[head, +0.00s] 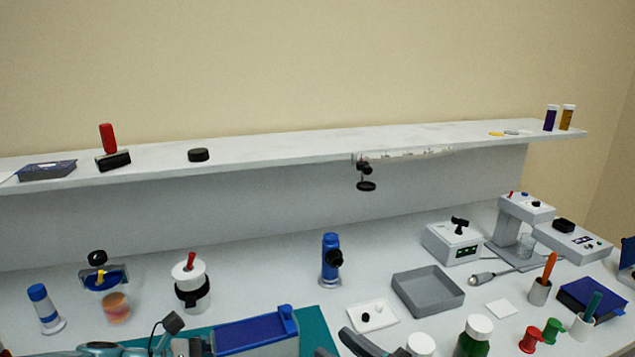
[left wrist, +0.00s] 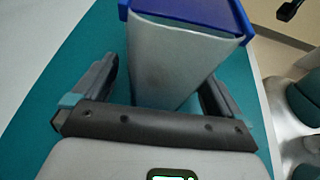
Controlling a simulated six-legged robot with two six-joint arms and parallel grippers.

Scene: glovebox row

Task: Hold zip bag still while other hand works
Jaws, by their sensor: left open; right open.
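The zip bag (head: 250,334), a grey body with a blue top, stands on a teal mat (head: 318,335) at the bottom of the head view. In the left wrist view the zip bag (left wrist: 175,65) rises between the two fingers of my left gripper (left wrist: 155,90). That gripper is open, with a gap showing beside the left finger; contact at the right finger is unclear. In the head view my left gripper (head: 178,335) is just left of the bag and partly cut off. My right gripper (head: 345,345) is open, right of the bag, its lower part cut off.
A white jar (head: 190,285) stands behind the mat. A shelf (head: 290,150) spans the back.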

